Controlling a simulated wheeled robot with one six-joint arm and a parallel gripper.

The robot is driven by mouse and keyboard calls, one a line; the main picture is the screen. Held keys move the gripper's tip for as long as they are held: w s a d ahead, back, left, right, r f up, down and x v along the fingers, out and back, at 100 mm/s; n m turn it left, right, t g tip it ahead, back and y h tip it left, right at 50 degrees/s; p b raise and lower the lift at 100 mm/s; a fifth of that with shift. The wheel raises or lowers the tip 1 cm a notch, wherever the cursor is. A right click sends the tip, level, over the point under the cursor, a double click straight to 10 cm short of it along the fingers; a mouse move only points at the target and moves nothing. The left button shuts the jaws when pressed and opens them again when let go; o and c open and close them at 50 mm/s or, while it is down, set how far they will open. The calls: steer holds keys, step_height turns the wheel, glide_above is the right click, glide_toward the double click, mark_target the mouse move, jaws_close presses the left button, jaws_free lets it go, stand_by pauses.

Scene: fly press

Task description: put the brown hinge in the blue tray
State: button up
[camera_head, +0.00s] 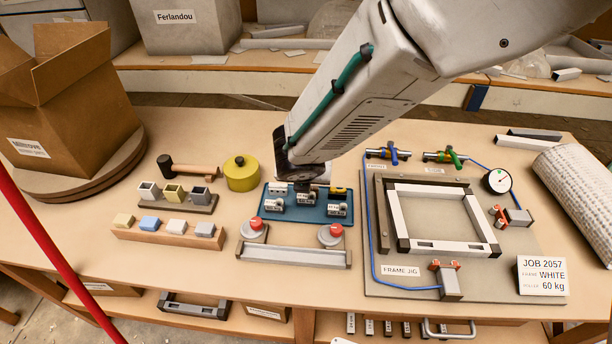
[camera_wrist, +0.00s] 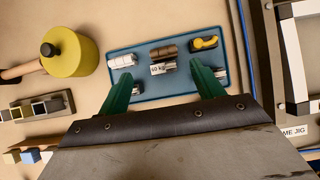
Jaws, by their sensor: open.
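The blue tray (camera_head: 300,216) stands on the bench, and it fills the upper middle of the wrist view (camera_wrist: 146,86). The brown hinge (camera_wrist: 163,52) lies within the tray's outline in the wrist view, near the back edge. My gripper (camera_head: 303,184) is over the tray. In the wrist view its green fingers (camera_wrist: 161,72) are spread wide and empty, with the brown hinge just beyond the gap. A label reading 60 kg (camera_wrist: 158,70) sits on a piece in front of the hinge.
White hinges (camera_wrist: 121,61) and a yellow-and-black piece (camera_wrist: 205,43) share the tray. A yellow pot (camera_head: 241,173) stands left of it. Two red knobs (camera_head: 330,234) are in front of it, and the frame jig (camera_head: 400,270) is to the right.

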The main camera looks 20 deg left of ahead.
steer(key=shift+v, duration=0.8)
steer(key=w+d+r+m+h, duration=0.1)
steer(key=w+d+r+m, duration=0.1)
steer(key=d+r+m, duration=0.4)
steer(key=w+d+r+m+h, duration=0.1)
steer(key=w+d+r+m, duration=0.2)
steer(key=d, duration=0.6)
steer(key=s+d+r+m+g+h, duration=0.1)
steer(key=s+d+r+m, duration=0.1)
steer(key=d+r+m, duration=0.5)
steer(key=s+d+m+g+h, duration=0.1)
steer(key=s+d+m, duration=0.3)
steer(key=d, duration=0.6)
steer(key=s+d+r+m+g+y, duration=0.1)
steer(key=s+d+m, duration=0.5)
steer(key=s+m, duration=0.3)
steer(key=s+d+r+m+g+y, duration=0.1)
steer(key=s+d+r+m+g, duration=0.1)
steer(key=s+d+m, duration=0.3)
steer(key=s+m, duration=0.4)
steer(key=s, duration=0.1)
steer(key=shift+d+r+m+y, duration=0.3)
steer(key=shift+d, duration=0.05)
